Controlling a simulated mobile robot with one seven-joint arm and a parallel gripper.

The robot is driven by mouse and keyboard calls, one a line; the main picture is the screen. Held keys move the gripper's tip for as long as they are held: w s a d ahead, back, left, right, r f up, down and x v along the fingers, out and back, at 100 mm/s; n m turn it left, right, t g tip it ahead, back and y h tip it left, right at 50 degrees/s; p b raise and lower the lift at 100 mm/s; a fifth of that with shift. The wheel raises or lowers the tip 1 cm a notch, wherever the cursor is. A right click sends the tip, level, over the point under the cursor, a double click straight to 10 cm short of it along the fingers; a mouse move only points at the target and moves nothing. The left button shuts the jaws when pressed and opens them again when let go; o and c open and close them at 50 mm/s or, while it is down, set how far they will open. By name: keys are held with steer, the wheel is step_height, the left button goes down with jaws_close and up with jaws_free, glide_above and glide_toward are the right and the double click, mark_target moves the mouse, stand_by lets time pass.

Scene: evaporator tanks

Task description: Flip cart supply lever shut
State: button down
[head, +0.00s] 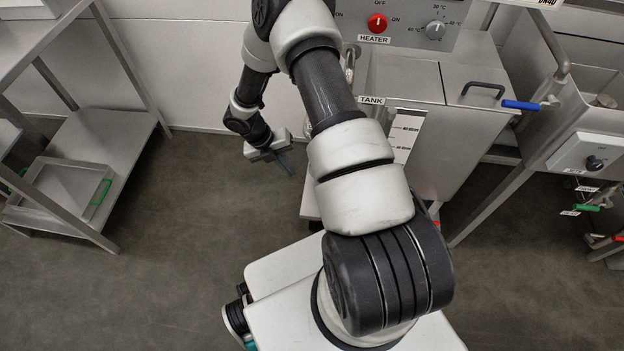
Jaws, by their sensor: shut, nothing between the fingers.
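No lever in the head view carries a readable cart supply label, so I cannot tell which one it is. A blue-handled lever (521,105) sits at the right of the steel tank (433,165), its handle pointing left and roughly level. A green-handled lever (578,208) and a red-handled lever (616,238) show lower at the right edge, with labels too small to read. My gripper (284,164) is shut and empty, low in front of the back wall and left of the tank. It is well apart from these levers. My arm hides part of the tank's left side.
A heater panel (398,22) with a red knob and a dial stands behind the tank. A steel sink frame (535,160) with a control box (585,153) stands at right. A steel shelf rack (130,123) holding a tray (70,185) is at left. Floor between is clear.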

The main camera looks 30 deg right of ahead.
steer(key=s+d+f+b, duration=0.3)
steer(key=d+f, duration=0.4)
steer(key=f, duration=0.2)
steer(key=shift+d, duration=0.15)
